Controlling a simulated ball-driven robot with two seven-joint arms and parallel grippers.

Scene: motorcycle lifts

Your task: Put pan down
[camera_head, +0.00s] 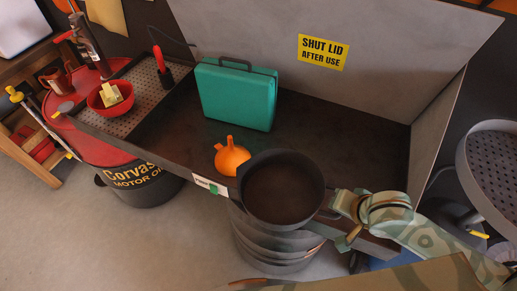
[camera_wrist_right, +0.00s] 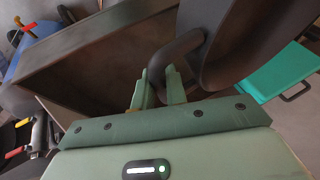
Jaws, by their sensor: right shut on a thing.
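The pan (camera_head: 283,190) is dark and round. In the head view it appears over the front rim of the dark parts basin (camera_head: 355,148); I cannot tell whether it touches the rim. My right gripper (camera_head: 338,207) is shut on its handle, at the pan's right. In the right wrist view the pan (camera_wrist_right: 240,45) fills the upper right, and its curved handle (camera_wrist_right: 175,52) sits between the fingertips of the right gripper (camera_wrist_right: 160,85). The pan hides part of the rim below it. My left gripper is in neither view.
A teal case (camera_head: 237,93) stands in the basin, before the raised lid (camera_head: 400,45). The basin's right floor looks clear. A red bowl (camera_head: 111,97) sits on the perforated tray (camera_head: 135,92) at left.

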